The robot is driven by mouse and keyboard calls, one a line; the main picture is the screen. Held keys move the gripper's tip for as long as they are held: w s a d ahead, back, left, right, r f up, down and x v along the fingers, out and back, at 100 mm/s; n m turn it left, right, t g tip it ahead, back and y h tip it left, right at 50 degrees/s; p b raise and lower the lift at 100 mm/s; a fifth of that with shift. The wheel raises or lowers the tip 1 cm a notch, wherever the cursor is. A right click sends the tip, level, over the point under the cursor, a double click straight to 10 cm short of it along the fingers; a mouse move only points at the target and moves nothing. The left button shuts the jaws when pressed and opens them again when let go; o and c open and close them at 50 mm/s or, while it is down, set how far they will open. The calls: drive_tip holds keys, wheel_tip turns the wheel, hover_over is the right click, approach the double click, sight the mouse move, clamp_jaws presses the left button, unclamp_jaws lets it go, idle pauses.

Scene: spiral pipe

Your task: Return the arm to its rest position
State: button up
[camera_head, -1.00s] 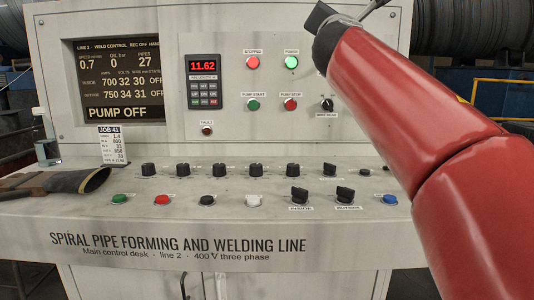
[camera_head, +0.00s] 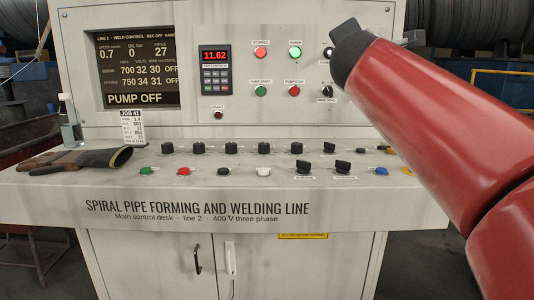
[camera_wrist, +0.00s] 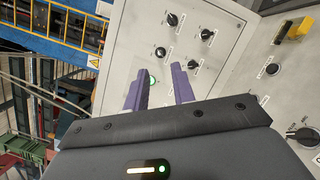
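My red arm (camera_head: 440,110) reaches from the lower right up across the right side of the control desk's upright panel in the head view. Its dark end (camera_head: 350,48) is in front of the panel's upper right. A green lamp or button (camera_wrist: 151,80) lies behind the left finger. Whether the fingers are near the panel is hard to judge.
The control desk (camera_head: 60,208) fills the front, with knobs and buttons. The wrist view shows a yellow and blue structure (camera_wrist: 65,25) and several panel knobs.

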drive_tip(key=s+f+m+g+y, duration=0.1)
drive_tip(key=s+f+m+g, duration=0.3)
drive_tip(key=f, duration=1.1)
drive_tip(key=s+a+f+m+g+y, duration=0.1)
drive_tip(key=s+f+m+g, duration=0.3)
drive_tip(key=s+f+m, duration=0.6)
drive_tip(key=s+f+m+g+y+b, duration=0.1)
drive_tip(key=s+f+m+g+y, duration=0.2)
drive_tip(key=s+f+m, duration=0.4)
drive_tip(key=s+f+g, duration=0.1)
drive_tip(key=s+f, duration=0.6)
drive_tip(key=f, duration=0.6)
drive_tip(key=shift+s+a+f+g, duration=0.2)
drive_tip(key=shift+a+f+g, duration=0.1)
drive_tip(key=shift+a+g, duration=0.1)
